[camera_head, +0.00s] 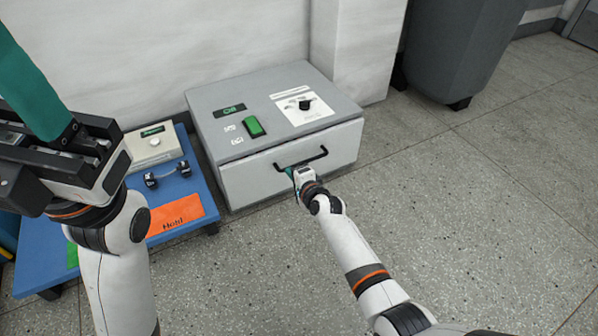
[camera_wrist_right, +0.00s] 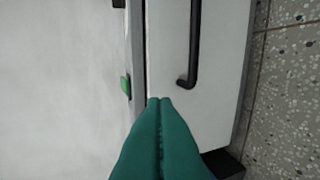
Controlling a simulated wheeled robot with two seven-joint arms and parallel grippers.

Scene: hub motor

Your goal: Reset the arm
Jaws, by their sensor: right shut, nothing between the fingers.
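My right gripper (camera_head: 291,172) is at the front of the grey box (camera_head: 340,150), by its black handle (camera_head: 302,160). In the right wrist view its green fingers (camera_wrist_right: 161,100) are pressed together with nothing between them. The black handle (camera_wrist_right: 193,45) lies ahead and to the right of the fingertips there, and the fingers are not around it. My left arm comes in at the left, with its gripper (camera_head: 35,85) raised close to the camera. One green finger shows, but the frame cuts it off, so its opening is hidden.
The box top has a green switch (camera_head: 254,126) and a black knob (camera_head: 304,104). A blue low table (camera_head: 200,158) at the left holds a pale device (camera_head: 152,143), a dark dumbbell-shaped part (camera_head: 167,175) and an orange pad (camera_head: 176,214). A grey bin (camera_head: 458,45) stands behind right. The right floor is clear.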

